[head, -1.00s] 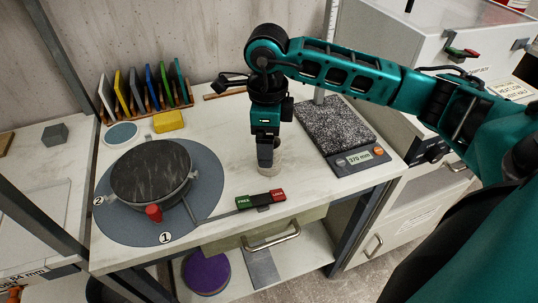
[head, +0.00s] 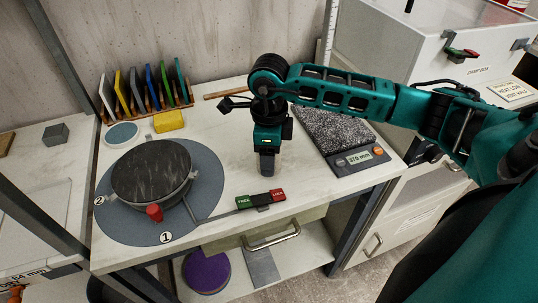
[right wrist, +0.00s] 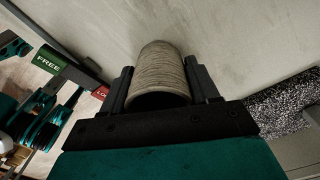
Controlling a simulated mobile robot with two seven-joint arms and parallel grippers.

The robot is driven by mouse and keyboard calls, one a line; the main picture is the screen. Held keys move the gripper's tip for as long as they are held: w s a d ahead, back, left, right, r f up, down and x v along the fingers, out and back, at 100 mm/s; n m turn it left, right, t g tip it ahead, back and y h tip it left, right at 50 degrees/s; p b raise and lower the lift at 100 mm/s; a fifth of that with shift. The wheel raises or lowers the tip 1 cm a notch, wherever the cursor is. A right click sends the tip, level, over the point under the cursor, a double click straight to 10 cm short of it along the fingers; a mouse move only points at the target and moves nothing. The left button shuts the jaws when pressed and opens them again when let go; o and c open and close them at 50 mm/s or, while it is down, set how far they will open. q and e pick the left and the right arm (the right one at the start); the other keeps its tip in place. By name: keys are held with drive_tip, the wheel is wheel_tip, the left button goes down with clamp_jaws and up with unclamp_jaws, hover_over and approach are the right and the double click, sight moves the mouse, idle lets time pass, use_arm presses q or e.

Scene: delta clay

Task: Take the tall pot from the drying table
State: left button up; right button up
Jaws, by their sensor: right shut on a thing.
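The tall pot (right wrist: 158,72) is a narrow, pale grey-brown cylinder with fine ribs. In the right wrist view it stands between the two dark fingers of my right gripper (right wrist: 162,88), which is shut on it. In the head view the right gripper (head: 267,165) points down over the white table, and only a little of the pot (head: 277,164) shows beside the fingers. I cannot tell whether its base touches the tabletop. My left gripper is not in view.
A turntable with a dark round top (head: 151,171) stands at left. A green and red FREE/LOCK bar (head: 260,199) lies in front of the gripper. A speckled slab (head: 333,132) on a scale is at right. Coloured tiles (head: 150,90) stand in a rack behind.

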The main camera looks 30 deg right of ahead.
drive_tip(key=c, duration=0.4)
drive_tip(key=shift+r, duration=0.1)
